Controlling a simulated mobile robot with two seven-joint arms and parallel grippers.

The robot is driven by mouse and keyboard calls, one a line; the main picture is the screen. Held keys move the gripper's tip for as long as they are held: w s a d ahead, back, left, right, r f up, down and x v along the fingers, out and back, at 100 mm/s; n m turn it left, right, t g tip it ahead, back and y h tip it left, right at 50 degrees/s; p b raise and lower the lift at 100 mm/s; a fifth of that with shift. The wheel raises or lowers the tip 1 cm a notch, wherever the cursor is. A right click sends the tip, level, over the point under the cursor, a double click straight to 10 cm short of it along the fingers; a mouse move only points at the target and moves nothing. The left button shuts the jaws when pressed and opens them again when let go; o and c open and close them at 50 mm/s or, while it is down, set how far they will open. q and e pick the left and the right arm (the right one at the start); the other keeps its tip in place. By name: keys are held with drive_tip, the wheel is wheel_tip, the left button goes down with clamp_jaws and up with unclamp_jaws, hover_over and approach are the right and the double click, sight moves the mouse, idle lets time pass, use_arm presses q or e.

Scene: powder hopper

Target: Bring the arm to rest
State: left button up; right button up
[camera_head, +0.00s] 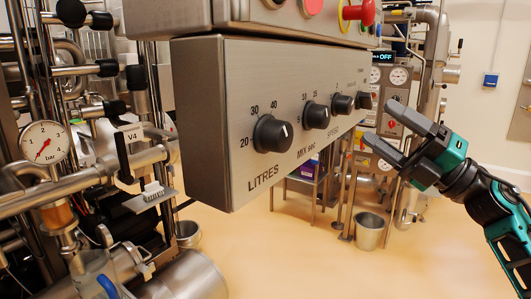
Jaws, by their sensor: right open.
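My right gripper (388,128) is at the right of the head view, with its dark fingers apart and nothing between them. Its teal and black arm comes in from the right edge. The fingers point left toward the right end of a grey metal control box (225,165); I cannot tell the exact gap between them. The box carries several black knobs, including the large LITRES knob (272,133) at its left. My left gripper does not show.
Above the box is a panel with a red button (360,12). Steel pipes, a V4 valve (123,158) and a pressure gauge (45,143) crowd the left. A metal bucket (370,231) stands on the floor behind. The floor at lower middle (330,270) is clear.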

wheel_tip(320, 180, down, 27)
drive_tip(key=s+m+t+h, duration=0.3)
drive_tip(key=m+t+h, duration=0.4)
drive_tip(key=m+h, duration=1.15)
drive_tip(key=s+a+f+m+g, duration=0.2)
drive_tip(key=s+f+m+g, duration=0.6)
drive_tip(key=s+f+m, duration=0.5)
drive_tip(key=s+f, duration=0.5)
drive_tip(key=f, duration=0.4)
drive_tip(key=shift+s+a+f, duration=0.25)
drive_tip(key=shift+s+f, duration=0.1)
drive_tip(key=shift+c, duration=0.3)
